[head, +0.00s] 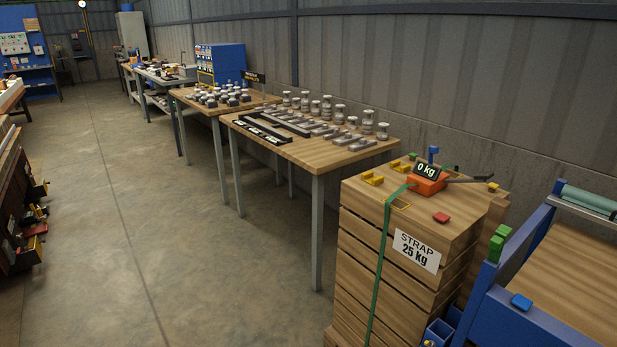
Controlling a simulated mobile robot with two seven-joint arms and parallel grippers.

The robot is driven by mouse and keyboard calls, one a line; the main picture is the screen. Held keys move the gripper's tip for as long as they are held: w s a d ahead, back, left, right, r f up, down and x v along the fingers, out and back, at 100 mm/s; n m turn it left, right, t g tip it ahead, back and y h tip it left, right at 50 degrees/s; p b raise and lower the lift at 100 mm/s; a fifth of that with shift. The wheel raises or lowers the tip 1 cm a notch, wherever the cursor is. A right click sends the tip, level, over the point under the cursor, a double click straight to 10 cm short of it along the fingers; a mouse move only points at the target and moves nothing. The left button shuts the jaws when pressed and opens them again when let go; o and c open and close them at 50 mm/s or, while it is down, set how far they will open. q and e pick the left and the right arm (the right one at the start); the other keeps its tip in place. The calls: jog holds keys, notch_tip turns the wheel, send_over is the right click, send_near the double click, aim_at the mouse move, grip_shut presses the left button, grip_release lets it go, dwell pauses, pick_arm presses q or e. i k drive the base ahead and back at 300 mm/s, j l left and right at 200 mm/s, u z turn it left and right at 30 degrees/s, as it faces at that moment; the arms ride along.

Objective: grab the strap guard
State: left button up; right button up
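A wooden crate (400,288) stands at the right with a green strap (381,265) running down its front. No piece is labelled as the strap guard. Small candidates on the crate top are a yellow angled piece (372,179), another yellow piece (401,167) and a red piece (441,218). A sign (416,250) reads "STRAP 25 kg". Neither gripper is in view.
A blue frame (520,318) with green and blue blocks stands close to the crate's right. A wooden table (335,156) with metal parts and insulators stands behind, with another table (210,108) beyond. The concrete floor (150,220) at left centre is clear.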

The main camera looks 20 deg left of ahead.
aim_at(368, 176)
jog(key=u, duration=0.3)
jog(key=i+j+z, duration=0.1)
jog(key=i+j, duration=0.7)
jog(key=j, duration=0.15)
